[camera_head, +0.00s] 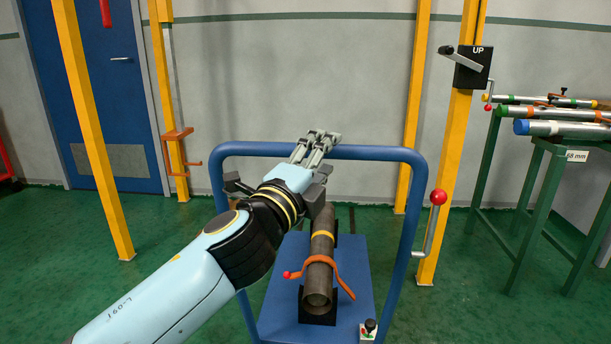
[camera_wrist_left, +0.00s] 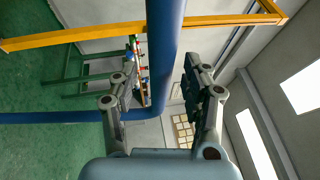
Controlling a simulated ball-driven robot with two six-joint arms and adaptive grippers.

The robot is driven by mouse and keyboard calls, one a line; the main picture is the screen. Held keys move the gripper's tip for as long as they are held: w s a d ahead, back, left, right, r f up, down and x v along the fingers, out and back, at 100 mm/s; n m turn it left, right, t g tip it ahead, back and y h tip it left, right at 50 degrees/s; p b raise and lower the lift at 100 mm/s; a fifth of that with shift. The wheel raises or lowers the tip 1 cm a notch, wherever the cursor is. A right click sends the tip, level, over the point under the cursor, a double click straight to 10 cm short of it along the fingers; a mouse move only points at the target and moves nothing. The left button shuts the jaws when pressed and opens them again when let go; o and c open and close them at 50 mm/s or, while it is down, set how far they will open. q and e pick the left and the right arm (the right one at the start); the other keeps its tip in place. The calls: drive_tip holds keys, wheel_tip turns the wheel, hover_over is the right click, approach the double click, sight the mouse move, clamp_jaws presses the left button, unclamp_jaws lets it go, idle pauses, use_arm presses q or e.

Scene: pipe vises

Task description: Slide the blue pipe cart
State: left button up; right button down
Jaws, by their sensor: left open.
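The blue pipe cart (camera_head: 275,315) stands in the lower middle of the head view, with a tall tubular push bar (camera_head: 375,153). A grey-brown pipe (camera_head: 321,245) with a yellow band lies along its deck, under an orange clamp (camera_head: 320,261). My left gripper (camera_head: 322,137) is open at the bar's top rail and hides part of it. In the left wrist view the blue bar (camera_wrist_left: 165,50) runs between the two open fingers (camera_wrist_left: 158,85), apart from both in the picture; its depth between them is unclear. My right gripper is not in view.
A yellow post (camera_head: 451,170) carries a black "UP" crank box (camera_head: 472,67); a red-knobbed lever (camera_head: 438,198) is beside the cart's right side. A green rack (camera_head: 541,165) with several pipes stands right. More yellow posts (camera_head: 95,135) and a blue door (camera_head: 103,75) are left.

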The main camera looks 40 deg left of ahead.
use_arm(q)
drive_tip(key=v, duration=1)
drive_tip(key=shift+s, duration=0.3)
drive_tip(key=s+a+f+n+g+p, duration=0.1)
drive_tip(key=s+f+n+g, duration=0.15)
drive_tip(key=f, duration=0.85)
drive_tip(key=s+a+f+n+g+p, duration=0.15)
drive_tip(key=f+g, duration=0.25)
drive_tip(key=f, duration=0.7)
drive_tip(key=s+a+f+n+g+p, duration=0.1)
drive_tip(key=s+f+n+g, duration=0.15)
drive_tip(key=f, duration=0.95)
drive_tip(key=s+f+n+g+h, duration=0.1)
drive_tip(key=s+f+n+g, duration=0.4)
drive_tip(key=s+f, duration=0.95)
drive_tip(key=s+f+n+g, duration=0.2)
drive_tip(key=s+f, duration=0.1)
drive_tip(key=s, duration=0.7)
drive_tip(key=s+d+f+n+g+h, duration=0.1)
drive_tip(key=s+f+n+g, duration=0.2)
drive_tip(key=s, duration=0.7)
drive_tip(key=shift+d+f, duration=0.15)
drive_tip(key=shift+d, duration=0.1)
